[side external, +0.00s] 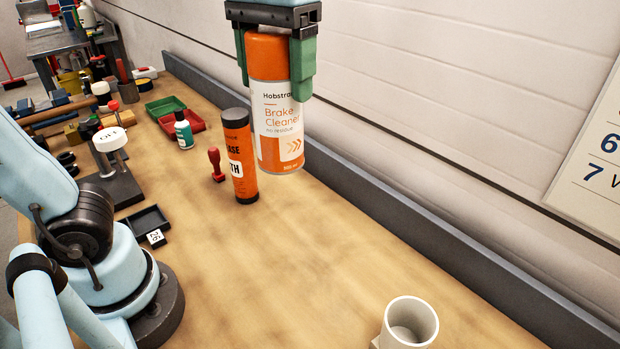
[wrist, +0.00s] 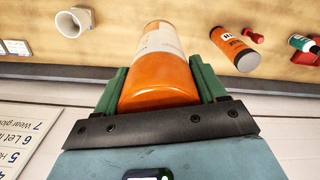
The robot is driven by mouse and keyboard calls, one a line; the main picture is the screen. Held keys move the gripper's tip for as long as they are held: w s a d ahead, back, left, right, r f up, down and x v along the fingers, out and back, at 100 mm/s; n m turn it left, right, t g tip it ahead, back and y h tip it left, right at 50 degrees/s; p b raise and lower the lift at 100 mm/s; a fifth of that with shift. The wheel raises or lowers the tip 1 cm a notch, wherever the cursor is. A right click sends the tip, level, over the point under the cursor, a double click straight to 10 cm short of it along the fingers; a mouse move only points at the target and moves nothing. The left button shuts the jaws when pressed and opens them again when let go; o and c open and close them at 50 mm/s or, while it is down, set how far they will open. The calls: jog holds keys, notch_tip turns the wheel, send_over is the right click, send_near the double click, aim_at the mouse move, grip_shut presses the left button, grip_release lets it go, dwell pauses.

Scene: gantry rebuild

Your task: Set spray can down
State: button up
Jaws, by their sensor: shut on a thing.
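The spray can (side external: 275,120) is an orange and white cylinder labelled Brake Cleaner, held upright in the side external view. My gripper (side external: 274,88) has its green fingers shut on the can's upper part. The can's lower end appears above the wooden bench (side external: 290,270), apart from it. In the wrist view the can (wrist: 158,75) lies between the two fingers of my gripper (wrist: 160,88), its orange top end nearest the camera. The top of the can is partly hidden by my gripper in the side external view.
An orange tube (side external: 239,160) with black ends stands just left of the can. A red-handled tool (side external: 216,165), a green bottle (side external: 184,132) and red and green trays are farther back. A white cup (side external: 410,322) is at the front. The bench middle is clear; a grey ledge (side external: 400,205) runs along the wall.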

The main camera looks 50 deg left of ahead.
jog(key=w+a+n, duration=0.2)
jog(key=a+n, duration=0.4)
jog(key=a, duration=0.5)
jog(key=w+a+n, duration=0.3)
jog(key=a+n, duration=0.2)
jog(key=a, duration=0.5)
jog(key=s+a+n, duration=0.5)
jog(key=a, duration=0.4)
jog(key=s+a+n, duration=0.4)
jog(key=a, duration=0.6)
notch_tip(320, 180, down, 22)
jog(key=shift+s, duration=0.2)
jog(key=shift+f, duration=0.15)
jog(key=o, duration=1.4)
